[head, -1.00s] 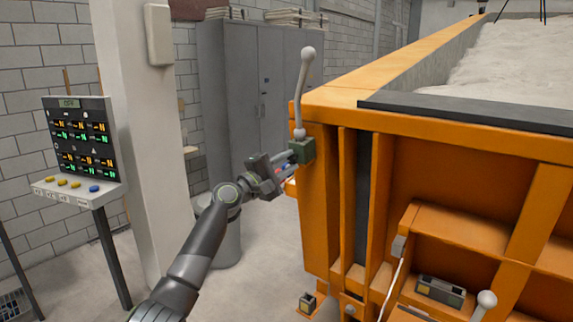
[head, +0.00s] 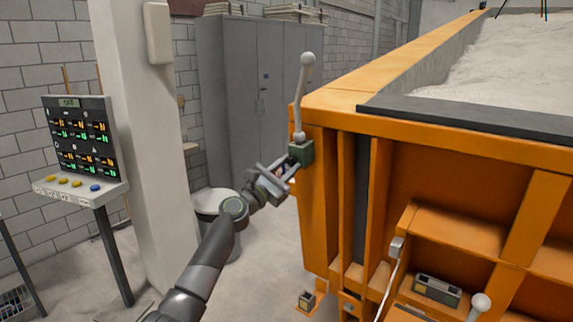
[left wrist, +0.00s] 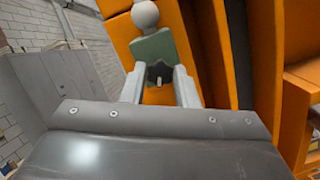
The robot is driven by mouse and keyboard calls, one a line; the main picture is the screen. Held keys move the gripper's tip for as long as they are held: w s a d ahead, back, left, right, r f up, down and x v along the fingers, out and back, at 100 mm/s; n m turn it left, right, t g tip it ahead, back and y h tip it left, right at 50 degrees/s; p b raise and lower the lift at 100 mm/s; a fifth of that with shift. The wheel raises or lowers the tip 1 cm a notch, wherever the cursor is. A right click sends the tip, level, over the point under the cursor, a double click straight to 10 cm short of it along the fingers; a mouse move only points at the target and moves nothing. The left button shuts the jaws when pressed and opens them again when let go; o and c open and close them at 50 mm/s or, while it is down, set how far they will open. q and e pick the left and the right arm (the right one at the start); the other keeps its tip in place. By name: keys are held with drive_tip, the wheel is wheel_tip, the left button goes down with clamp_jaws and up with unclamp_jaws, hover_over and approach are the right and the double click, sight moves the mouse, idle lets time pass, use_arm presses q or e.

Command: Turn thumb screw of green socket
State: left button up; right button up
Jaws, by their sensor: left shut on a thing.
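The green socket (head: 302,152) is fixed to the left corner of the orange sandbed frame. A grey lever with a round knob (head: 303,90) stands nearly upright in it. My left gripper (head: 289,164) reaches the socket from its left side. In the left wrist view the green socket (left wrist: 152,47) is straight ahead, with the lever's knob (left wrist: 145,14) above it. The small thumb screw (left wrist: 159,80) shows between the two fingers of the left gripper (left wrist: 158,76), which are shut on it. The head view hides the screw. My right gripper is in no view.
The orange sandbed frame (head: 318,205) fills the right side. A control panel (head: 80,140) on a stand and a pale column (head: 150,130) are at the left. A grey bin (head: 218,203) stands behind my left arm. A second knobbed lever (head: 480,303) shows at the lower right.

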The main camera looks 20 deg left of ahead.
use_arm(q)
drive_tip(key=shift+f+n, duration=0.15)
drive_tip(key=shift+n, duration=0.55)
drive_tip(key=o, duration=1)
drive_tip(key=shift+c, duration=0.2)
drive_tip(key=shift+s, duration=0.1)
drive_tip(key=v, duration=1.7)
drive_tip(key=shift+b, duration=0.45)
drive_tip(key=shift+s, duration=0.1)
